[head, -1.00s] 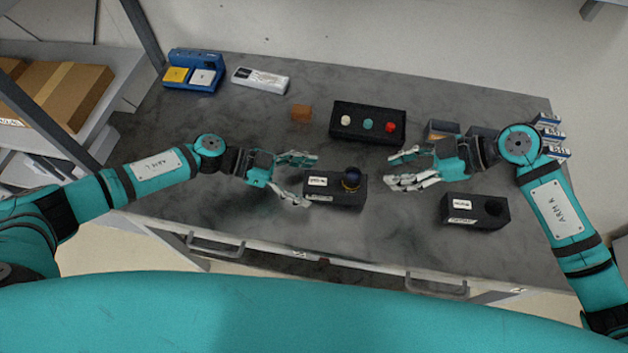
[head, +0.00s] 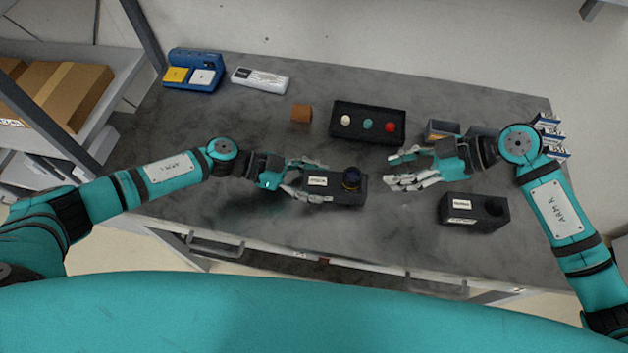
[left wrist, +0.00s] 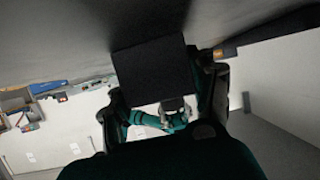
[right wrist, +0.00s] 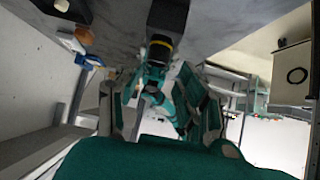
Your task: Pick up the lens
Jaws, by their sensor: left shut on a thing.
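The lens (head: 351,178), dark with a yellow ring, sits upright at the right end of a black labelled block (head: 318,182). My left gripper (head: 322,183) is shut on the left part of this block, a finger along each long side. The block fills the space between the fingers in the left wrist view (left wrist: 150,68). My right gripper (head: 397,172) is open and empty, a short way right of the lens, its fingers pointing left towards it. The right wrist view shows the lens (right wrist: 160,43) ahead, between my open fingers.
A second black block (head: 472,210) with a round hole stands at the right front. The grey table's left front is clear.

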